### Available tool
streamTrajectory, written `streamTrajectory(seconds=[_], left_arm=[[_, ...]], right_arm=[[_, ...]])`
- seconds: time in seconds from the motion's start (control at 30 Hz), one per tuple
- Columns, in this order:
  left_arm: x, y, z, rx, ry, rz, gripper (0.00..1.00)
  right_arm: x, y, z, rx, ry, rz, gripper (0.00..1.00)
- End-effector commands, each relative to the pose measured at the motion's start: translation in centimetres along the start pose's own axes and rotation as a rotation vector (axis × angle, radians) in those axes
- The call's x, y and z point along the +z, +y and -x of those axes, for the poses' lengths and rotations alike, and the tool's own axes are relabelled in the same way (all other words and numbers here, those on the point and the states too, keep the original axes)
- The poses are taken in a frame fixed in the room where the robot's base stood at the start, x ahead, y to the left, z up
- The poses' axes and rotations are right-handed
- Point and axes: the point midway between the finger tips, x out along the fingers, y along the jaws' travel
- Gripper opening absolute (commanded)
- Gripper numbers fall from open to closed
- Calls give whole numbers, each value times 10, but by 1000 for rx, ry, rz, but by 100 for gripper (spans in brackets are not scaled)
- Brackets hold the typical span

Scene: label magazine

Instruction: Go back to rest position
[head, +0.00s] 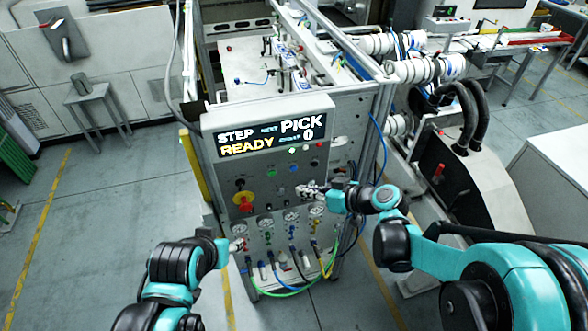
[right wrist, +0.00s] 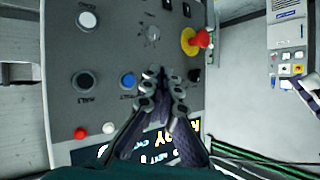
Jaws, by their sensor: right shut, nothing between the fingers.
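My right gripper (head: 311,190) is in front of the grey control panel (head: 262,172), over its right part below the button rows. In the right wrist view its fingers (right wrist: 162,76) are together with nothing between them, near the blue button (right wrist: 128,81); whether they touch the panel I cannot tell. My left gripper (head: 238,245) is low at the panel's left, by the gauges; it is too small to tell if it is open. The display (head: 270,137) reads STEP, PICK, READY and 0.
A red emergency knob on yellow (head: 243,201) sticks out of the panel. Gauges (head: 291,216) and coloured hoses (head: 290,291) sit below. A black-and-grey machine (head: 455,175) stands right of the panel. A small grey table (head: 97,105) is at the left, with open floor before it.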

Motion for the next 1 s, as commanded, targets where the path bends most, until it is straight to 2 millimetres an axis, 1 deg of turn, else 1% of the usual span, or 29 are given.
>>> streamTrajectory(seconds=[0.27, 0.37, 0.47, 0.57, 0.6, 0.67, 0.7, 0.77, 0.8, 0.9, 1.0], left_arm=[[1, 0, -2, 0, 0, 0, 50], [9, 0, -13, 0, 0, 0, 50], [27, 0, -37, 0, 0, 0, 50], [49, 0, -69, 0, 0, 0, 50], [58, 0, -82, 0, 0, 0, 50], [72, 0, -100, 0, 0, 0, 50], [80, 0, -111, 0, 0, 0, 50], [92, 0, -129, 0, 0, 0, 50], [100, 0, -140, 0, 0, 0, 50], [118, 0, -164, 0, 0, 0, 50], [130, 0, -182, 0, 0, 0, 50]], right_arm=[[2, 0, 0, 2, -3, -3, 0], [16, 1, 0, 24, -30, -23, 0], [49, 2, 4, 79, -90, -72, 0], [96, 4, 12, 170, -170, -144, 0], [116, 5, 18, 214, -200, -174, 0], [145, 7, 26, 282, -239, -217, 0], [164, 8, 32, 328, -262, -244, 0], [193, 10, 42, 402, -289, -283, 0], [212, 12, 49, 451, -303, -307, 0], [255, 16, 65, 568, -327, -357, 0], [287, 20, 79, 663, -331, -394, 0]])
